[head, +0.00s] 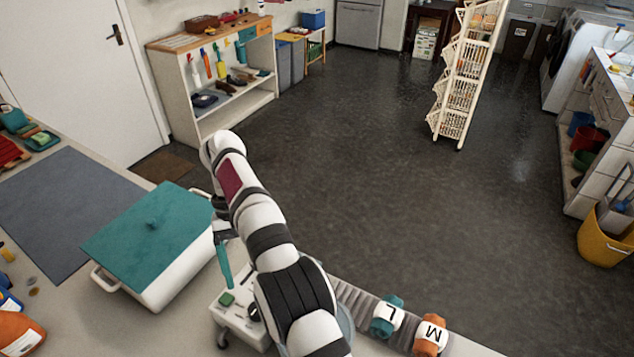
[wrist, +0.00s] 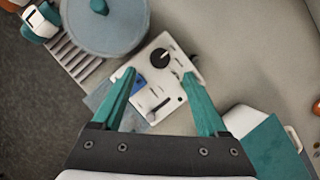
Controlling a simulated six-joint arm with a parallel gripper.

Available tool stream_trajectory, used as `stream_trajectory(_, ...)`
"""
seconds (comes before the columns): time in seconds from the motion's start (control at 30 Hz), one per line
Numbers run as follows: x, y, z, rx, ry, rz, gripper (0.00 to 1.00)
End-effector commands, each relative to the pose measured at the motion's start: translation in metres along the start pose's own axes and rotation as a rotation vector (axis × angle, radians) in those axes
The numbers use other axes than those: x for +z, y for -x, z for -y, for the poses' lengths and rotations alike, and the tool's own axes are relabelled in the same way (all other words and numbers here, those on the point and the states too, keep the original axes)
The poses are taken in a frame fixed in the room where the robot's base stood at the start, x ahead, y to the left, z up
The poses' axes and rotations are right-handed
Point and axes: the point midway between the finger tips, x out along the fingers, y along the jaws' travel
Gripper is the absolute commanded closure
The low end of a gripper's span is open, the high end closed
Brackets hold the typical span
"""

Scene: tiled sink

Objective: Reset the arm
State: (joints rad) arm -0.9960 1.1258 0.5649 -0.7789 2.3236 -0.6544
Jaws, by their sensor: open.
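My arm reaches up from the bottom of the head view and bends over the counter. My gripper (wrist: 159,77) is open and empty in the wrist view, its two teal fingers spread apart. In the head view one teal finger (head: 223,262) shows beside the white bin; the rest is mostly hidden by the arm. The fingers point toward a white control box (wrist: 158,58) with a black knob, a blue patch and a slider. The same box shows in the head view (head: 235,323), partly behind my arm. I cannot tell how far above it the fingers are.
A white bin with a teal lid (head: 150,235) stands left of my arm. Rolls marked L (head: 388,316) and M (head: 430,334) lie to the right. A round blue-grey lidded thing (wrist: 104,28) adjoins the box. A grey mat (head: 65,210) lies at left.

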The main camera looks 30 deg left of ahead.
Motion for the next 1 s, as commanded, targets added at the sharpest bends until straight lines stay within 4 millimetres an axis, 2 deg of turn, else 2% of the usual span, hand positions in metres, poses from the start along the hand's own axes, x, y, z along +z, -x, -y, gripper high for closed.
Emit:
stream_trajectory(0.07,0.004,0.009,-0.013,-0.010,-0.024,-0.007,0.24)
stream_trajectory(0.17,0.031,0.041,-0.069,-0.052,-0.138,-0.038,0.24)
stream_trajectory(0.2,0.053,0.055,-0.100,-0.079,-0.211,-0.057,0.24)
stream_trajectory(0.27,0.098,0.068,-0.147,-0.128,-0.342,-0.092,0.24)
stream_trajectory(0.3,0.131,0.070,-0.171,-0.161,-0.430,-0.117,0.24)
stream_trajectory(0.37,0.184,0.063,-0.198,-0.211,-0.569,-0.157,0.24)
stream_trajectory(0.4,0.218,0.052,-0.208,-0.245,-0.665,-0.183,0.24)
stream_trajectory(0.47,0.264,0.029,-0.213,-0.292,-0.805,-0.224,0.24)
stream_trajectory(0.5,0.289,0.012,-0.210,-0.321,-0.892,-0.249,0.24)
stream_trajectory(0.6,0.330,-0.030,-0.197,-0.377,-1.075,-0.302,0.24)
stream_trajectory(0.7,0.347,-0.060,-0.185,-0.410,-1.188,-0.333,0.24)
stream_trajectory(0.77,0.352,-0.069,-0.180,-0.419,-1.222,-0.340,0.24)
stream_trajectory(1.0,0.353,-0.073,-0.179,-0.422,-1.232,-0.343,0.24)
